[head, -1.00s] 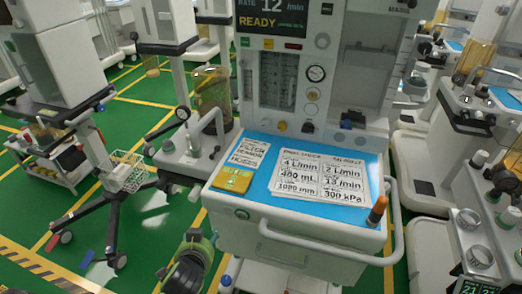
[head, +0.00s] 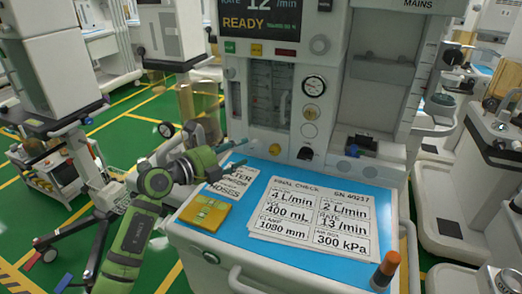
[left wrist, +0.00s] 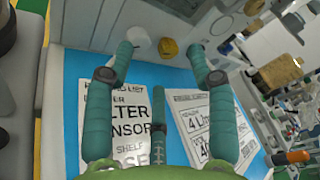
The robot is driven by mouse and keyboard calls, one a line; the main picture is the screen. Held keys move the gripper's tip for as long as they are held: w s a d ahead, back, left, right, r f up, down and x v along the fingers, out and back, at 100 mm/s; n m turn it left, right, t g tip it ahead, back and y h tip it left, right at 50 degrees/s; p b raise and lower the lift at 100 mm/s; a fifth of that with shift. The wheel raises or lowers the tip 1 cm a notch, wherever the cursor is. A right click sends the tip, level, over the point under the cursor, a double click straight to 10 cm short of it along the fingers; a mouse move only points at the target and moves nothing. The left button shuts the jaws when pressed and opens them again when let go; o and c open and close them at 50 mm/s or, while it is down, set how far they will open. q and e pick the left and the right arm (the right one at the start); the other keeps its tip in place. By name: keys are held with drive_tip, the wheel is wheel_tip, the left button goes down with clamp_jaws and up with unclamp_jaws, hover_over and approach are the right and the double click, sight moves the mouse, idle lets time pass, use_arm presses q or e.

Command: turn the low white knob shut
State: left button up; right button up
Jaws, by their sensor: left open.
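A pale round knob (head: 309,130) sits low on the cart's front panel, under a yellowish dial (head: 312,113) and the round gauge (head: 314,88). It seems to show in the left wrist view (left wrist: 222,25), small and unclear. A yellow knob (head: 275,149) and a dark knob (head: 305,153) are lower, just above the blue worktop. My left gripper (head: 243,153) is open and empty over the worktop's back left, apart from the panel. In the left wrist view, the yellow knob (left wrist: 168,48) appears between its fingertips (left wrist: 160,50). My right gripper is out of view.
The blue worktop (head: 262,195) holds printed sheets (head: 315,220), a yellow box (head: 206,211) and an orange-topped cylinder (head: 386,268) at its front right. A clear canister (head: 200,105) stands left of the panel. Other carts stand around on green floor.

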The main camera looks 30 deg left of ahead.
sight(254, 147)
use_arm(q)
drive_tip(key=shift+w+a+f+g+y, duration=0.3)
drive_tip(key=shift+a+f, duration=0.3)
drive_tip(key=shift+f, duration=0.05)
drive_tip(key=shift+w+a+f, duration=0.15)
drive_tip(key=shift+w+f, duration=0.1)
drive_tip(key=x, duration=0.5)
drive_tip(key=shift+w+f, duration=0.1)
drive_tip(key=shift+w, duration=0.15)
drive_tip(key=shift+w+d+f, duration=0.15)
drive_tip(key=shift+w+d, duration=0.1)
drive_tip(key=shift+w, duration=0.15)
drive_tip(key=shift+c, duration=0.8)
drive_tip(key=c, duration=0.9)
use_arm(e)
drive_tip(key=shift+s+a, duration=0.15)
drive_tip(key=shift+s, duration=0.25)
